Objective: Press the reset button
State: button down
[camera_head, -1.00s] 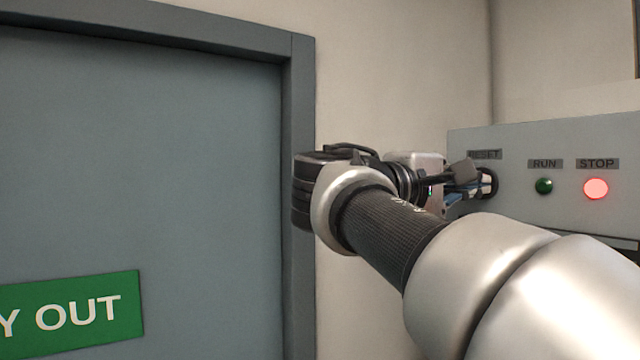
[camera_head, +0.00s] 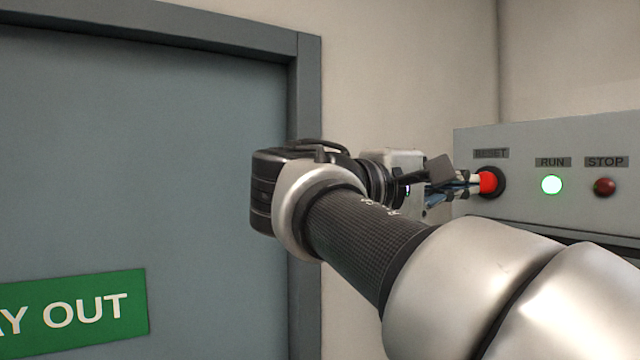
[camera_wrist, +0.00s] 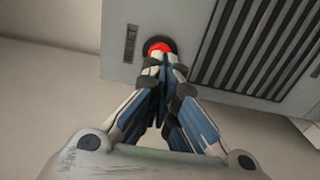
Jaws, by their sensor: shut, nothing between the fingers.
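The red reset button (camera_head: 488,182) sits in a dark ring under the RESET label on a grey control panel (camera_head: 560,215). My gripper (camera_head: 472,181) is shut and empty, its fingertips just left of the button in the head view. In the wrist view the button (camera_wrist: 159,48) shows as a red arc beyond the closed fingertips (camera_wrist: 160,60), which hide its lower part. I cannot tell whether the tips touch it. The green RUN lamp (camera_head: 551,185) is lit. The red STOP lamp (camera_head: 604,187) is dark.
A grey door (camera_head: 140,160) with a green sign (camera_head: 75,312) fills the left. A beige wall (camera_head: 410,70) stands behind my arm. A slatted vent (camera_wrist: 262,45) lies right of the button in the wrist view.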

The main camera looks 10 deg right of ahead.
jog(key=v, duration=0.5)
dwell(0.4)
jog(key=s+d+f+n+y+b, duration=0.1)
jog(key=s+d+f+y+b, duration=0.2)
jog(key=f, duration=1.1)
jog(key=s+f+y+b, duration=0.3)
jog(key=f+y+b, duration=0.1)
jog(key=f, duration=1)
jog(key=s+a+f+m+y+b, duration=0.1)
jog(key=s+a+f+y+b, duration=0.2)
jog(key=f, duration=0.7)
jog(key=s+a+f+m+g+y+b, duration=0.1)
jog(key=s+a+f+m+y+b, duration=0.1)
jog(key=f, duration=0.8)
jog(key=s+a+f+m+y+b, duration=0.2)
jog(key=s+a+f+y, duration=0.3)
jog(key=f, duration=0.5)
jog(key=shift+s+a+f+b, duration=0.35)
jog(key=shift+s+a+b, duration=0.45)
jog(key=shift+s, duration=0.3)
jog(key=shift+d+g, duration=0.15)
jog(key=shift+g, duration=0.15)
